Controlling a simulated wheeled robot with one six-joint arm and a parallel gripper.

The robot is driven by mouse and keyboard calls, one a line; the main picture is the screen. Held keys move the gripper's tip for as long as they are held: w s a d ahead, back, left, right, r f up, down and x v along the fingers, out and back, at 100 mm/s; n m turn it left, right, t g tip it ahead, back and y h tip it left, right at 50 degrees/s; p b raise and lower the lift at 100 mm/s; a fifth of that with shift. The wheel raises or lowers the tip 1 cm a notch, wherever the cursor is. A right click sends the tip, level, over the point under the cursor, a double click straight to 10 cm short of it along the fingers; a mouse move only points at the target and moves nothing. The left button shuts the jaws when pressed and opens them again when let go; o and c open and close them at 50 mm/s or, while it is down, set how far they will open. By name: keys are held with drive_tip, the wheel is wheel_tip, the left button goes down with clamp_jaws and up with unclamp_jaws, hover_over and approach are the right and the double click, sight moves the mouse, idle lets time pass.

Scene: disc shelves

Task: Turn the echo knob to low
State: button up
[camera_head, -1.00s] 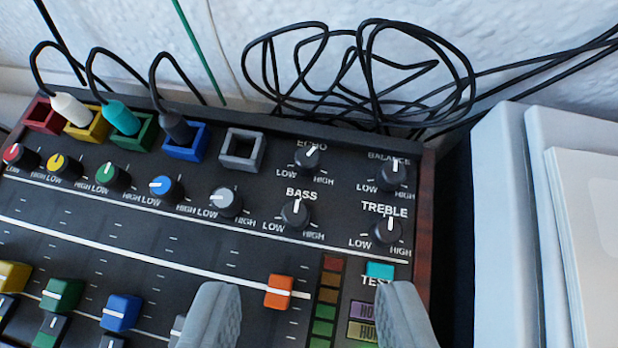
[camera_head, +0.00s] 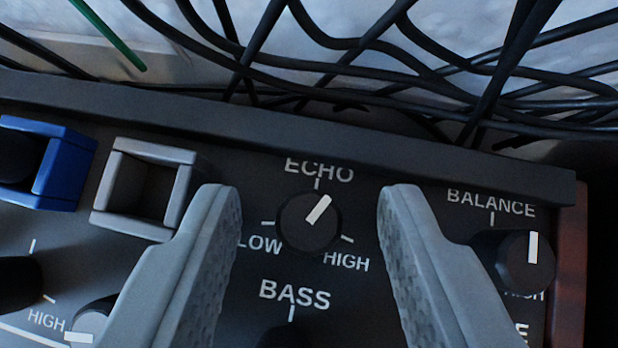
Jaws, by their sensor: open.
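The echo knob (camera_head: 309,222) is a small black dial with a white pointer line, under the ECHO label on the mixer panel. Its pointer tilts up and to the right, a little to the HIGH side of the top tick. LOW is printed at its lower left and HIGH at its lower right. My gripper (camera_head: 310,205) is open, with one grey finger on each side of the knob. Gaps show between the knob and both fingers, so neither seems to touch it.
The balance knob (camera_head: 526,262) is right of my right finger. An empty grey square socket (camera_head: 143,188) and a blue socket (camera_head: 48,165) lie to the left. The raised back edge (camera_head: 300,138) of the mixer runs behind the knob, with black cables (camera_head: 430,75) beyond it.

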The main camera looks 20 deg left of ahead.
drive_tip(key=shift+w+f, duration=0.1)
drive_tip(key=shift+c, duration=0.2)
clamp_jaws()
drive_tip(key=shift+d+n+g+y, duration=0.15)
drive_tip(key=shift+n+g+y, duration=0.15)
drive_tip(key=shift+n+y, duration=0.45)
drive_tip(key=shift+w+n+g+y, duration=0.1)
drive_tip(key=shift+n+g+y, duration=0.7)
drive_tip(key=shift+n, duration=0.85)
drive_tip(key=shift+o, duration=0.2)
unclamp_jaws()
